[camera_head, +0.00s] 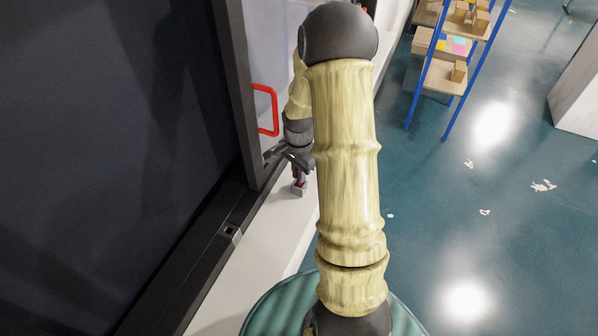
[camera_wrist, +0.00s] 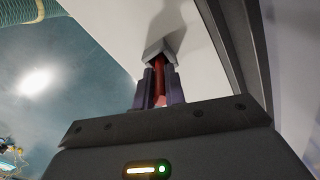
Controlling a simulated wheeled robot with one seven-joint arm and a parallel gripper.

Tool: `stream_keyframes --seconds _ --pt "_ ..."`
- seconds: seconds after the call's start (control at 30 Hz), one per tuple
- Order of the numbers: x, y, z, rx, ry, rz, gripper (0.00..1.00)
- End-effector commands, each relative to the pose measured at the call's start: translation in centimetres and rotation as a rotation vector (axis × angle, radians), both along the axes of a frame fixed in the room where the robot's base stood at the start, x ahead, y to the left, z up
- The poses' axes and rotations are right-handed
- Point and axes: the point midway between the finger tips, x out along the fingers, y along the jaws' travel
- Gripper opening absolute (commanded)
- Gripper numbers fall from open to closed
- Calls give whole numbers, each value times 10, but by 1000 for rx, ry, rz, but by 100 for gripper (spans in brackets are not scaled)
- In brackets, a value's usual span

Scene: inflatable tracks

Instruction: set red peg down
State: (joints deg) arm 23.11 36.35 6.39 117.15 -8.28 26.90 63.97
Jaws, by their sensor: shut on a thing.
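The red peg (camera_wrist: 172,78) is between the two dark purple fingers of my gripper (camera_wrist: 161,86) in the wrist view. My gripper is shut on it. The peg's far end meets a small grey square holder (camera_wrist: 158,46) on the white ledge; how deep it sits in the holder cannot be told. In the head view my gripper (camera_head: 299,174) points down at the ledge, directly above the grey holder (camera_head: 298,190). Only a little red of the peg shows there. My arm covers part of the view.
The white ledge (camera_head: 268,240) runs beside a dark framed panel (camera_head: 120,130). A red handle (camera_head: 273,110) stands close to my wrist. Another grey square piece with a dark hole (camera_head: 230,231) sits on the dark rail. A blue-framed shelf (camera_head: 440,75) holds boxes; open floor lies right.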

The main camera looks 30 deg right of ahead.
Motion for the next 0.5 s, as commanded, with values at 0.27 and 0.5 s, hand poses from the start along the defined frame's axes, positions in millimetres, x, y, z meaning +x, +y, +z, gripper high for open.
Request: stream_keyframes --seconds 0.27,0.5 --pt "0 0 -1 0 0 0 34" --pt "0 0 3 0 0 0 34"
